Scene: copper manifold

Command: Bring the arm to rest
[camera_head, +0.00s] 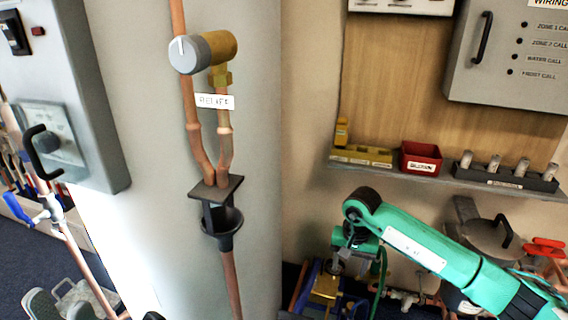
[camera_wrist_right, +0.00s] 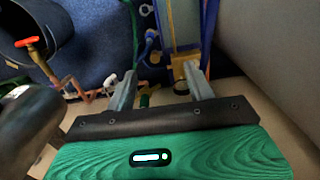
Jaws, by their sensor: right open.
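My right arm (camera_head: 425,248) is teal. It comes in from the lower right of the head view and bends down at a dark joint below the shelf. In the right wrist view my right gripper (camera_wrist_right: 157,80) has its two grey fingers well apart, with nothing held between them. A brass fitting (camera_wrist_right: 186,66) shows by the right-hand finger, and I cannot tell whether they touch. In the head view the fingertips are hard to make out among the pipework low down. I make out no left gripper.
A copper pipe with a brass valve (camera_head: 218,48) and black funnel (camera_head: 222,228) stands left of centre. A shelf (camera_head: 440,180) carries a red bin (camera_head: 420,158) and a dark rack (camera_head: 505,177) above my arm. A grey pot (camera_head: 487,238) and red-handled valve (camera_head: 545,247) are close to the arm.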

